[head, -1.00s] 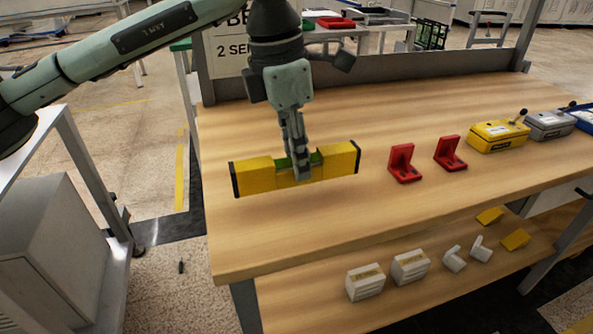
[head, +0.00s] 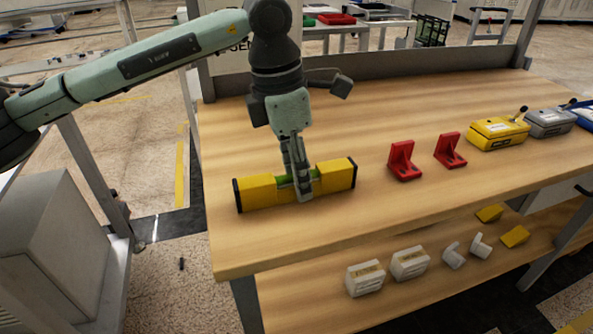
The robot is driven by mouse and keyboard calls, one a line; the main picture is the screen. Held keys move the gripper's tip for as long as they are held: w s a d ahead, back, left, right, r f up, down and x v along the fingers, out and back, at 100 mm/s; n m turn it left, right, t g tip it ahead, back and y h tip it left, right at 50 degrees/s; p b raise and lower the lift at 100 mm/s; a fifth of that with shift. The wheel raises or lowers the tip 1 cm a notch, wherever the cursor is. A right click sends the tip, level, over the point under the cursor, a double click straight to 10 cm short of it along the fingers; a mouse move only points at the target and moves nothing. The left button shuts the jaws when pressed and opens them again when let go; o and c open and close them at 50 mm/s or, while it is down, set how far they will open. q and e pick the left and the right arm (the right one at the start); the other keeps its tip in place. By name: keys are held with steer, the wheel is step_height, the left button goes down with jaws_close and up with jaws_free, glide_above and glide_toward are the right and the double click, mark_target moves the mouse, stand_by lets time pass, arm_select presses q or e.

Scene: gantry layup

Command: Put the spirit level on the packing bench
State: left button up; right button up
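The yellow spirit level (head: 334,176) with black end caps is at the left part of the wooden bench top (head: 400,215). It lies lengthwise from left to right, at or just above the surface; I cannot tell whether it touches. My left gripper (head: 303,192) points down at the level's middle, its fingers closed around it by the green vial. The fingers hide part of the middle. My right gripper is not in view.
Two red angle brackets (head: 403,163) stand right of the level. Yellow (head: 498,133) and grey (head: 549,122) boxes are farther right. White boxes (head: 365,278) and small parts lie on the lower shelf. The bench's front left is clear.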

mark_target(286, 174)
arm_select(q)
steer(key=shift+r, duration=0.1)
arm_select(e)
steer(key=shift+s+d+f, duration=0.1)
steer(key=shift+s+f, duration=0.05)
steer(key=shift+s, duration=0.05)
arm_select(q)
steer(key=shift+r, duration=0.2)
step_height(286, 174, up, 12)
steer(key=a, duration=0.1)
steer(key=shift+s+a+f, duration=0.25)
steer(key=shift+a, duration=0.1)
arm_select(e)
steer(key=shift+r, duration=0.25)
